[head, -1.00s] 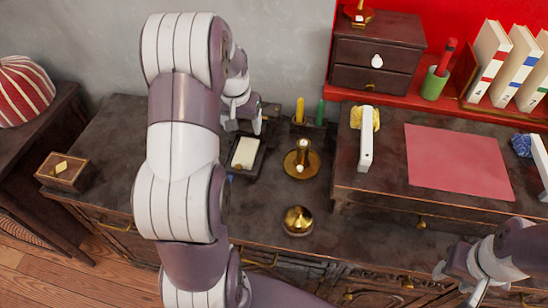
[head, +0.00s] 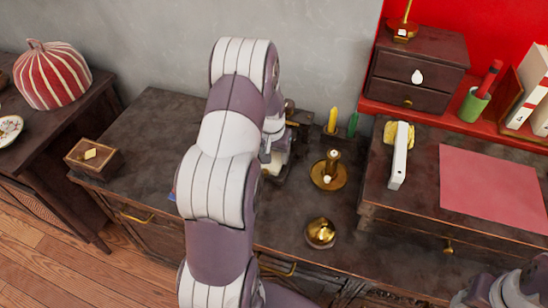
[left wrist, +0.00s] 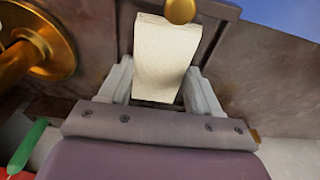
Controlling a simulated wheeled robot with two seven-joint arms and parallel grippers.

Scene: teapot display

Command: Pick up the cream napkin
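I see no clear grip or lift. My right gripper (head: 462,300) is barely in the head view, cut off at the bottom right.
A brass candle holder (head: 328,175), yellow candle (head: 333,120) and green candle (head: 353,124) stand right of my left gripper. A brass dome (head: 320,233) is nearer.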

